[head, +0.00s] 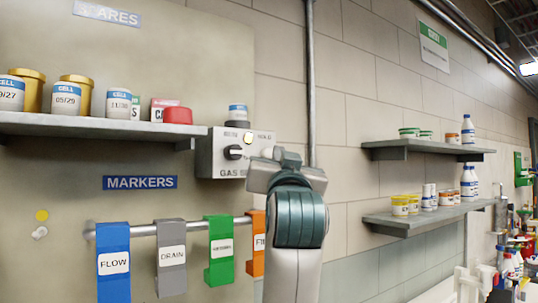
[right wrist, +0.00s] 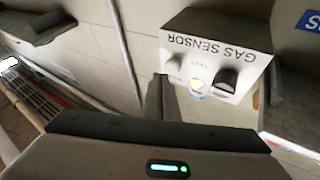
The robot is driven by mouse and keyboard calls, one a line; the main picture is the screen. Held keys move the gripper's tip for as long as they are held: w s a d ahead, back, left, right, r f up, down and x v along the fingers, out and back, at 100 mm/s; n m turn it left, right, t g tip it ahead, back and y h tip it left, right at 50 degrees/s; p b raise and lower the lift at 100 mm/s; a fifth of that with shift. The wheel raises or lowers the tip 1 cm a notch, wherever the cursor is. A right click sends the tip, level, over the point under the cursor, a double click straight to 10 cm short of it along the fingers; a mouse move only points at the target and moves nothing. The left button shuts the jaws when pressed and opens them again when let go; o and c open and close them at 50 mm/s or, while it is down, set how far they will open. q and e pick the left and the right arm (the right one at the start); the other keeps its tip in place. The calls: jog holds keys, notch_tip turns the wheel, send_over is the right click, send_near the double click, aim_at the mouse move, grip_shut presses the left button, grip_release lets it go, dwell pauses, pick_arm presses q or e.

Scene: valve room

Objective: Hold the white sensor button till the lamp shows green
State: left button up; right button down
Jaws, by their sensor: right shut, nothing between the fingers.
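The gas sensor (head: 217,160) is a pale box on the wall panel, at the right end of the upper left shelf. It shows upside down in the right wrist view (right wrist: 216,45). It has a dark knob (head: 233,153) and a small lamp (head: 248,138) that looks yellow, not green. In the right wrist view the white button (right wrist: 174,62) is at the box's left part. My right gripper (right wrist: 161,84) is shut and empty, its tip right by the button; I cannot tell whether it touches. In the head view the right gripper (head: 268,160) hides the button. My left gripper is out of view.
The left shelf (head: 90,126) holds jars and a red-lidded tub. Below, coloured tags (head: 171,258) hang on a rail. Two shelves (head: 405,152) with bottles and tubs are on the right wall. A vertical pipe (head: 311,80) runs just right of the sensor.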

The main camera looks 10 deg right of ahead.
jog(key=shift+w, duration=0.2)
jog(key=shift+w+a, duration=0.15)
jog(key=shift+w, duration=0.05)
jog(key=shift+w+a+p, duration=0.15)
jog(key=shift+w+p, duration=0.2)
jog(key=shift+w, duration=0.1)
dwell(1.2)
jog(key=shift+s, duration=0.15)
dwell(1.4)
jog(key=shift+s+d, duration=0.25)
jog(key=shift+s, duration=0.4)
jog(key=shift+s+d, duration=0.1)
jog(key=shift+s, duration=0.05)
jog(key=s, duration=0.1)
jog(key=s+d, duration=0.1)
jog(key=s, duration=0.2)
jog(key=shift+s+d, duration=0.25)
jog(key=shift+d, duration=0.05)
jog(key=shift+f, duration=0.1)
dwell(0.6)
